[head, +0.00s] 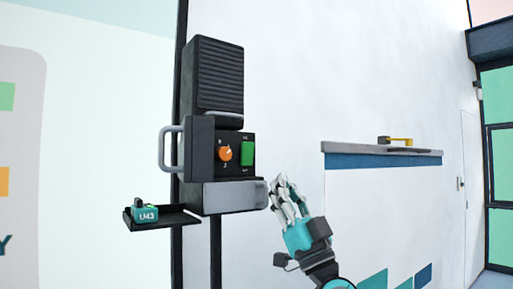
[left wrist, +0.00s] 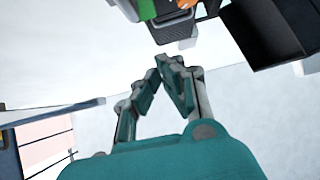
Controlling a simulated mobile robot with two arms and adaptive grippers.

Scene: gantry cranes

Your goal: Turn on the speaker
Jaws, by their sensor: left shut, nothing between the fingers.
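The speaker (head: 219,75) is a tall black unit with a ribbed upper box, mounted on a dark post. Its front panel has an orange knob (head: 225,152) and a green rocker switch (head: 247,154). A grey block sits below the panel and a grey handle (head: 166,150) is on the left side. My left gripper (head: 281,184) is to the right of and below the switch, apart from it in the picture. In the left wrist view its fingertips (left wrist: 168,66) meet with nothing between them. There the green switch (left wrist: 146,9) and orange knob (left wrist: 186,4) are cut off at the top edge. My right gripper is not in view.
A small black shelf (head: 180,218) with a teal item marked U43 (head: 145,213) juts out at lower left of the speaker. A grey-topped wall ledge (head: 370,149) with a yellow and black object (head: 396,141) is to the right. White wall shows between speaker and ledge.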

